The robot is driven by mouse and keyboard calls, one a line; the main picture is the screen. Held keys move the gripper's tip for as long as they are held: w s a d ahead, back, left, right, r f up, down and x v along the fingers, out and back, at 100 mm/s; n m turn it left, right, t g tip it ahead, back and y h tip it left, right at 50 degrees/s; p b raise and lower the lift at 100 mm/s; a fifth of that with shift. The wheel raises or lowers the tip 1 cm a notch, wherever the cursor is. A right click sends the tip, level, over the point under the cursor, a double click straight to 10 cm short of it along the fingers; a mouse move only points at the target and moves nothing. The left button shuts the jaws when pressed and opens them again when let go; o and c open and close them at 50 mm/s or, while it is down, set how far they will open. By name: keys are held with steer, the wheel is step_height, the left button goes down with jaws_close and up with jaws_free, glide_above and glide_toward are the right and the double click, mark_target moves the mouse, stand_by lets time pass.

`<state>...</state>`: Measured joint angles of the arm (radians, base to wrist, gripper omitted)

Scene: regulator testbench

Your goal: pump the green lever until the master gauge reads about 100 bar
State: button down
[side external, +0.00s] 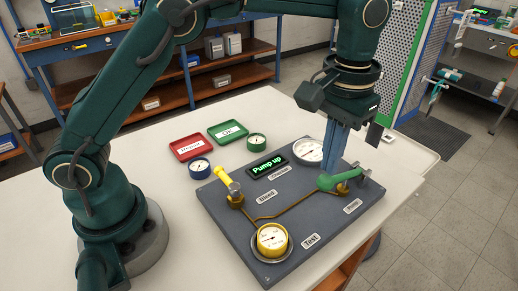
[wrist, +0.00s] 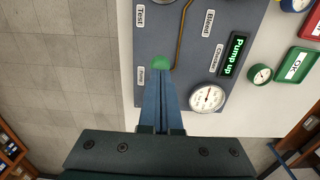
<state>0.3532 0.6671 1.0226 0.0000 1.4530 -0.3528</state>
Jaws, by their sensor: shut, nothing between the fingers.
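The green lever (side external: 330,182) sits at the right end of the dark grey board (side external: 225,215), next to the label that seems to read Pump. Its round green end (wrist: 162,62) shows at my fingertips in the wrist view. My gripper (side external: 328,172) points down, shut and empty, with its blue fingertips at the lever's left end; I cannot tell whether they touch. The white master gauge (side external: 308,151) stands behind the fingers, partly hidden; it also shows in the wrist view (wrist: 207,97). Its reading is too small to tell. The display (side external: 268,166) reads "Pump up" in green.
A yellow gauge (side external: 272,239) sits on the board's front, a yellow-handled bleed valve (side external: 227,180) at its left. Blue (side external: 200,168) and green (side external: 256,142) gauges and red (side external: 187,147) and green (side external: 228,131) trays stand behind. The white table's front left is clear.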

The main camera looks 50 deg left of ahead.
mark_target(327, 176)
steer(key=shift+f, duration=0.1)
stand_by(0.3)
steer(key=shift+f, duration=2.8)
stand_by(1.5)
steer(key=shift+r, duration=2.9)
steer(key=shift+w+r, duration=0.1)
steer(key=shift+r, duration=2.9)
